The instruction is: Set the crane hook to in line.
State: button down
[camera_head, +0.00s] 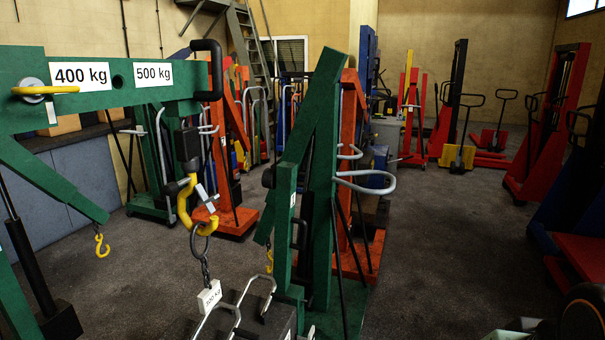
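A yellow crane hook (184,205) hangs in the left-centre foreground from a black block (187,146). The block hangs below the end of a green crane boom (105,98) marked 400 kg and 500 kg. The hook's open side faces right in the picture, with a light latch across it. A dark ring (204,230) sits in the hook, and a chain runs down from it to a white tag (209,297). Whether the hook is in line with the boom is hard to tell from this angle. My gripper is not in view.
A green crane frame (322,190) with a light loop handle stands just right of the hook. Light metal handles (257,284) rise below. A smaller yellow hook (102,245) hangs at left. Orange and red lifting machines line the back and right. Bare floor (450,235) lies right of centre.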

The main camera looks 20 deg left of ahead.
aim_at(169, 189)
jog(key=i, duration=0.9)
jog(key=u, duration=1.25)
jog(key=k+j+u, duration=0.15)
jog(key=i+l+z, duration=0.15)
